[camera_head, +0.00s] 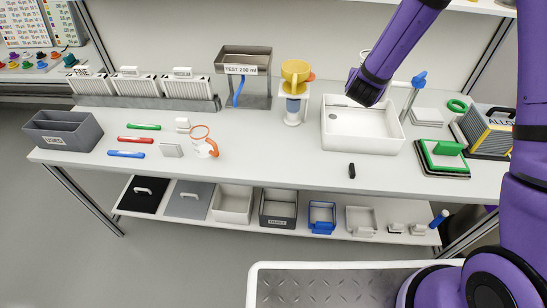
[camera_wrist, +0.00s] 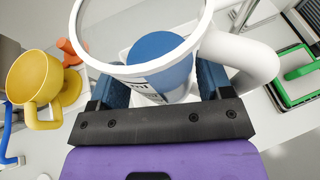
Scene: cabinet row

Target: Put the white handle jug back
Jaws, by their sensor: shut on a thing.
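The white handle jug shows large in the wrist view, with a white rim (camera_wrist: 82,22) and a thick white handle (camera_wrist: 245,58) on the right. Its wall looks clear and a blue round surface shows inside. My gripper (camera_wrist: 163,88) is shut on the jug's body, with a blue-padded finger on each side. In the head view my gripper (camera_head: 367,88) is above the white basin (camera_head: 362,143). There the jug is mostly hidden behind my gripper, with only a bit of pale rim showing.
Left of the basin stand a yellow cup on a white stand (camera_head: 295,72) and a grey rack labelled TEST 200 ml (camera_head: 243,64). An orange-rimmed jug (camera_head: 204,148) is further left. A blue-topped tap (camera_head: 418,80) and green-handled block (camera_head: 443,155) are right. The front middle counter is mostly clear.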

